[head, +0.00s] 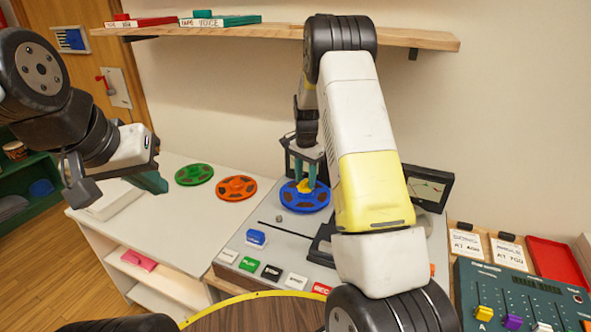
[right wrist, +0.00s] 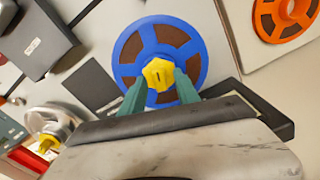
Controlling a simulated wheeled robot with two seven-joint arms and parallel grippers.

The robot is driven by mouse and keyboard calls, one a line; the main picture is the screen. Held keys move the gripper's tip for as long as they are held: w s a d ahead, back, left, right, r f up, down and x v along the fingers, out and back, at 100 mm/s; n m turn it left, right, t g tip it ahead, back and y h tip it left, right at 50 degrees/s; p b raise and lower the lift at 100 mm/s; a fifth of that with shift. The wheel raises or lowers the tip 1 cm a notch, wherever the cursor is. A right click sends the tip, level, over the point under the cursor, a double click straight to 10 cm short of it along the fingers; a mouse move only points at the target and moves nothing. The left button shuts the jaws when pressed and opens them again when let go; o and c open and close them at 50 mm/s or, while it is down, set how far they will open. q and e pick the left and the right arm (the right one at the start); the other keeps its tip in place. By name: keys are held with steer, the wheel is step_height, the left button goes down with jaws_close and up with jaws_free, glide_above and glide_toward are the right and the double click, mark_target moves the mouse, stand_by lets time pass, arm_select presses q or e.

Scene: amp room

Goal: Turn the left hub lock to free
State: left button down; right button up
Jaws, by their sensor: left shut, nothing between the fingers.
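The left hub lock is a yellow knob (right wrist: 158,74) with a dark mark, at the centre of a blue reel (head: 318,198) on the tape deck. My right gripper (head: 305,180) points down at it. My left gripper (head: 152,182) is shut and empty, above the left end of the white counter. Another yellow knob (right wrist: 48,143) sits on a metal hub in the right wrist view.
Green (head: 194,174) and orange (head: 236,188) reels lie on the counter (head: 180,225) left of the deck. Coloured keys (head: 271,272) line the deck's front. A meter (head: 428,188) stands behind. A slider mixer (head: 520,290) and red tray (head: 556,262) are at right. A shelf (head: 270,31) hangs above.

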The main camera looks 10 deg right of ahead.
jaws_close()
steer(key=shift+n, duration=0.3)
steer(key=n, duration=0.3)
steer(key=shift+n, duration=0.4)
steer(key=n, duration=0.4)
steer(key=shift+n, duration=0.3)
steer(key=n, duration=0.4)
steer(key=shift+n, duration=2.4)
